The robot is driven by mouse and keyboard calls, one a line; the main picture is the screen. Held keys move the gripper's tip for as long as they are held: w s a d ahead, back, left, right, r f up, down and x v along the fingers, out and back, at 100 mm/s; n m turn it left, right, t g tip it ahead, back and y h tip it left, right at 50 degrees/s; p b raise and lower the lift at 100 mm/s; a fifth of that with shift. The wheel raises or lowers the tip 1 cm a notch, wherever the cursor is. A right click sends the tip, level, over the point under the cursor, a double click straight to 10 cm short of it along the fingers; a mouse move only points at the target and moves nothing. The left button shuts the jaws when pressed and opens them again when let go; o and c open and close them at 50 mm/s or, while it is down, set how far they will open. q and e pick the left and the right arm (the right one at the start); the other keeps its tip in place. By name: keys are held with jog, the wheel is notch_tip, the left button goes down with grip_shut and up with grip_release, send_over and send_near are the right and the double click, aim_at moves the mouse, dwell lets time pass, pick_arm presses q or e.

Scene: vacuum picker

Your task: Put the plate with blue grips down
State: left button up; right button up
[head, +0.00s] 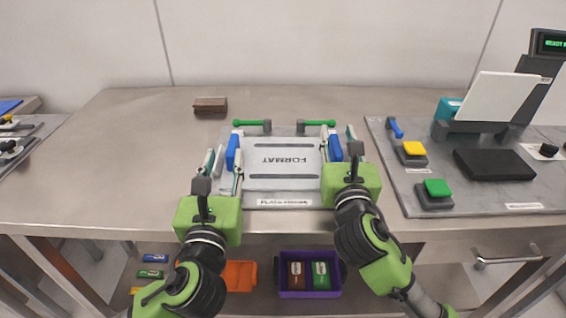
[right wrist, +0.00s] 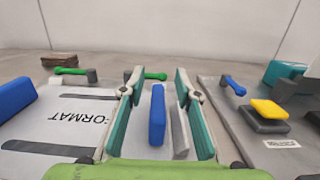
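The light grey plate marked FORMAT (head: 284,158) lies flat in the grey fixture (head: 284,203) at the table's front middle; a small gap beneath it could not be made out. Its left blue grip (head: 233,152) and right blue grip (head: 335,150) stand up at its sides. My left gripper (head: 223,164) is open at the left grip, its fingers apart. My right gripper (head: 343,152) is open around the right grip; in the right wrist view the right grip (right wrist: 157,115) stands between the spread fingers (right wrist: 157,110), with gaps on both sides.
Two green-handled clamps (head: 252,124) stand behind the plate. A brown block (head: 210,105) lies at the back. A panel with a yellow button (head: 413,149), a green button (head: 437,188) and a screen stands right. A purple bin (head: 310,292) is below. The table's left part is clear.

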aim_at(335, 156)
pick_arm(q)
jog(key=shift+s+f, duration=0.1)
jog(key=shift+s, duration=0.1)
pick_arm(e)
jog(key=shift+g, duration=0.5)
notch_tip(335, 156, down, 4)
jog(key=shift+s+a+f, duration=0.15)
pick_arm(q)
jog(key=shift+w+f, duration=0.1)
jog(key=shift+w, duration=0.1)
pick_arm(e)
jog(key=shift+s, duration=0.45)
pick_arm(q)
jog(key=shift+d+r, duration=0.2)
pick_arm(e)
jog(key=shift+t, duration=0.4)
jog(key=s+r, duration=0.1)
jog(key=s, duration=0.1)
jog(key=s+r, duration=0.1)
jog(key=s, duration=0.1)
jog(key=s+r, duration=0.1)
jog(key=s, duration=0.1)
jog(key=shift+s+r, duration=0.3)
jog(key=shift+s, duration=0.15)
